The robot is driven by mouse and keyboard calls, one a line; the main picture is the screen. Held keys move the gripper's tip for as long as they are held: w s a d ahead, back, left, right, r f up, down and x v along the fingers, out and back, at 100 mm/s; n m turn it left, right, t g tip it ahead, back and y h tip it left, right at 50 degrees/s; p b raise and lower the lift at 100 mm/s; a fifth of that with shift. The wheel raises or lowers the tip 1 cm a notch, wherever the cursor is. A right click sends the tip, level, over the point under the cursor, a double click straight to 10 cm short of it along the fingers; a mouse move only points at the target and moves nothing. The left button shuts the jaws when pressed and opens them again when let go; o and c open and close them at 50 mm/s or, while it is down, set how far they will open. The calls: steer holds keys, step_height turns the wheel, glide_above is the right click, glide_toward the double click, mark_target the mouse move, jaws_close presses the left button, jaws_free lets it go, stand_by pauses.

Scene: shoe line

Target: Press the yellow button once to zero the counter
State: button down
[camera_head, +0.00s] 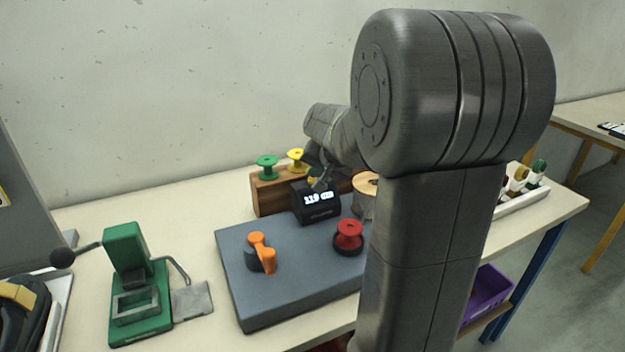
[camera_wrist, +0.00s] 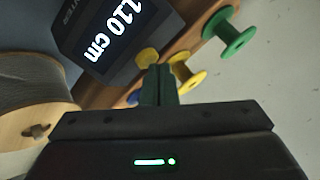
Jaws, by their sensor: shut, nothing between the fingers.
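The counter (camera_head: 317,212) is a dark box with a lit display, standing at the back of a grey base. In the wrist view the display of the counter (camera_wrist: 112,38) reads 110 cm. A small round yellow piece, apparently the yellow button (camera_wrist: 147,57), shows at the counter's edge, just beyond my fingertips. My gripper (camera_wrist: 158,72) is shut and empty, its fingers pointing at that piece; I cannot tell whether they touch it. In the head view my gripper (camera_head: 319,182) is just above the counter, and the button cannot be made out there.
A wooden rack (camera_head: 268,197) behind the counter bears a green spool (camera_head: 266,166) and a yellow spool (camera_head: 297,159). An orange lever (camera_head: 262,252) and a red knob (camera_head: 348,236) are on the grey base (camera_head: 300,292). A green press (camera_head: 135,285) stands left. My arm hides much at right.

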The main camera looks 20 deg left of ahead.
steer(key=shift+f, duration=0.3)
steer(key=shift+r, duration=0.1)
stand_by(0.3)
steer(key=shift+r+p, duration=0.5)
steer(key=shift+r, duration=0.3)
steer(key=shift+r+p, duration=1.85)
steer(key=shift+r, duration=0.65)
steer(key=shift+d, duration=0.1)
